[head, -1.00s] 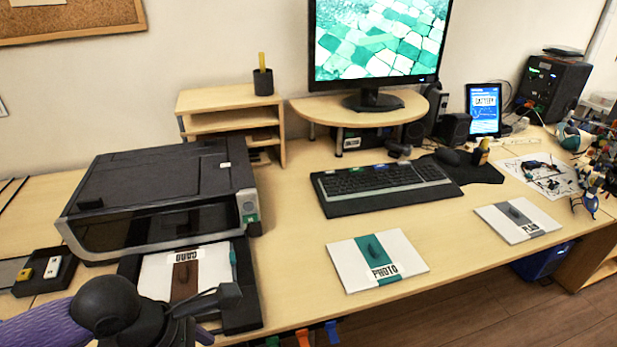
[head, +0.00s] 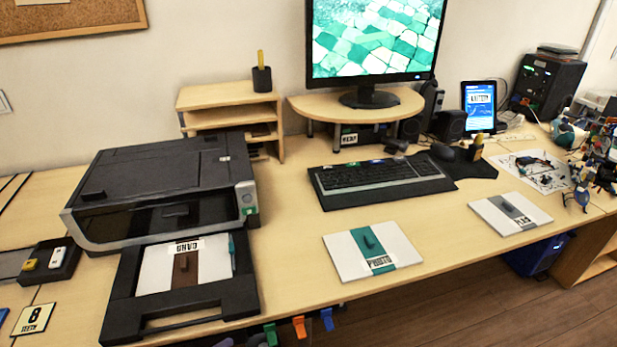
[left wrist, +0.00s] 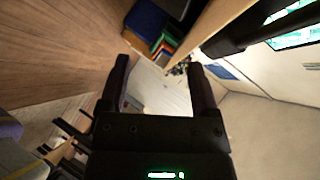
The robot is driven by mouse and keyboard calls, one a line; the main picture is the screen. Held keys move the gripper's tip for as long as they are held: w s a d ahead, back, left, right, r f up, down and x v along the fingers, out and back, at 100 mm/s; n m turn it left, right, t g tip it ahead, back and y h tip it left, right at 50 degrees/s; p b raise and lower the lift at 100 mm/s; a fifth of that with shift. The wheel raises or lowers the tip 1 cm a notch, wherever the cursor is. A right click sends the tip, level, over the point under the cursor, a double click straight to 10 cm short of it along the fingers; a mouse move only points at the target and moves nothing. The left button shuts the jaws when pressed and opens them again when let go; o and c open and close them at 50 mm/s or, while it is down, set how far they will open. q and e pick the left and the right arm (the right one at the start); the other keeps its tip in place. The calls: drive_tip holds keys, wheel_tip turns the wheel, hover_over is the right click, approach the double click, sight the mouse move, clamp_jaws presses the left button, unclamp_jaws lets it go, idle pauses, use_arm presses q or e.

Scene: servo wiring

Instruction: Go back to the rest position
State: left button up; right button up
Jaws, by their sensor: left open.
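My left gripper (left wrist: 160,68) shows in the left wrist view with its two dark fingers spread apart and nothing between them. Beyond the fingers, that view shows wooden floor, a table edge and a wall. In the head view the left gripper is out of sight; only a small purple and dark patch, perhaps my arm, shows at the bottom edge below the printer tray. My right gripper is in neither view.
A black printer (head: 165,185) has its tray (head: 228,292) out, with a card-labelled board (head: 150,270) on it. A photo board (head: 340,262), another board (head: 485,215) and a keyboard (head: 375,180) lie on the desk. Desk space between printer and photo board is clear.

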use_arm(q)
drive_tip(key=s+a+f+n+g+y, duration=0.2)
drive_tip(key=s+a+f+n+y, duration=0.3)
drive_tip(key=s+f+n, duration=0.45)
drive_tip(key=s+f+n+g+y, duration=0.1)
drive_tip(key=s+f+n+g, duration=0.2)
drive_tip(key=s, duration=0.6)
drive_tip(key=s+f+n+g, duration=0.2)
drive_tip(key=s+f+g, duration=0.1)
drive_tip(key=s, duration=0.6)
drive_tip(key=s+f+n+g+y, duration=0.1)
drive_tip(key=s+f+n+g, duration=0.2)
drive_tip(key=s, duration=0.7)
drive_tip(key=shift+f+n+y, duration=0.3)
drive_tip(key=shift+f+n, duration=0.05)
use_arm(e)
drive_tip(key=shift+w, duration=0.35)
use_arm(q)
drive_tip(key=shift+d, duration=0.1)
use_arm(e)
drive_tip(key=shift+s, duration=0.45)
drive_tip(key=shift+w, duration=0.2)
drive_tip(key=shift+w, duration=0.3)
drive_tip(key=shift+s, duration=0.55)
